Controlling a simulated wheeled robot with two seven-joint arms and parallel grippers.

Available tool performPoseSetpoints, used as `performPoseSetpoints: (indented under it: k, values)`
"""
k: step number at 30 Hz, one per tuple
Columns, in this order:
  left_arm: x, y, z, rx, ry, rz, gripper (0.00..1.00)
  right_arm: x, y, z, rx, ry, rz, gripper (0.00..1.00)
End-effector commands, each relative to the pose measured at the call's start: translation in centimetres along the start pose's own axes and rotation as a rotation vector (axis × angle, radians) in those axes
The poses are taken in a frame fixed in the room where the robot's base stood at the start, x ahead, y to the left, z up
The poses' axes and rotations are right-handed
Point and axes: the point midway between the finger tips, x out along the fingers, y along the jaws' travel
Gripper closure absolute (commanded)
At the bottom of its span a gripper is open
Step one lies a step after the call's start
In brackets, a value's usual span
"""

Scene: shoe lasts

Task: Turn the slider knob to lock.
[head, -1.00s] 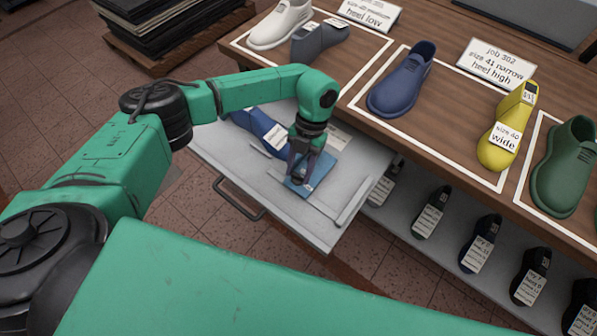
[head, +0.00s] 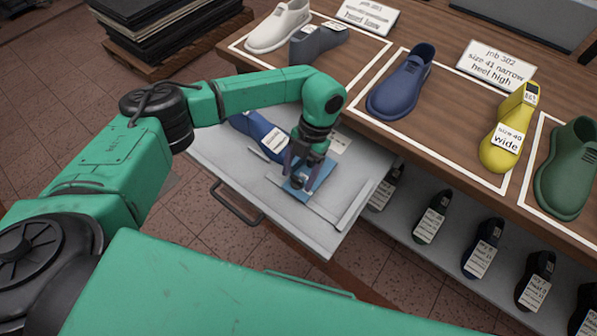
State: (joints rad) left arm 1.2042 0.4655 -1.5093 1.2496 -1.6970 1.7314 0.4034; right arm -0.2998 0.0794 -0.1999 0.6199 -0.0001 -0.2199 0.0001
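My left gripper (head: 300,183) points down into the open grey drawer (head: 232,172), over a small blue plate (head: 322,178) on the drawer's floor. Its fingertips are at or just above the plate, and I cannot tell whether they touch it. The fingers look close together, but their gap is too small to read. No slider knob can be made out; the gripper covers the middle of the plate. My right gripper is out of view.
A blue shoe last (head: 258,132) with a white label lies in the drawer behind my gripper. The drawer's handle (head: 236,204) faces the open floor. Labelled dark lasts (head: 433,214) stand on a lower shelf at right. The wooden table (head: 432,134) above holds lasts and job cards.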

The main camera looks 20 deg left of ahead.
Motion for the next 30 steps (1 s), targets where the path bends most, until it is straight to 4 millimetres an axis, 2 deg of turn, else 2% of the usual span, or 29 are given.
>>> performPoseSetpoints:
  k: [11,14,21,25,30]
  values:
    - [-0.5,0.0,0.1,-0.002,-0.001,0.0,0.22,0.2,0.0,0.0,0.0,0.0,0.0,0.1]
    - [-2.2,0.0,0.2,-0.002,-0.003,0.0,0.22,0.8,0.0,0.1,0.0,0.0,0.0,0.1]
    - [-9.2,0.0,0.2,-0.002,-0.005,0.002,0.22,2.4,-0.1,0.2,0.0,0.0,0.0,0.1]
    - [-12.7,0.0,0.0,-0.002,-0.003,0.002,0.22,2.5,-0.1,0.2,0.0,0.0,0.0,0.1]
    - [-14.5,0.0,0.0,-0.001,0.0,0.0,0.22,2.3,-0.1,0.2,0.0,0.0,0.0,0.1]
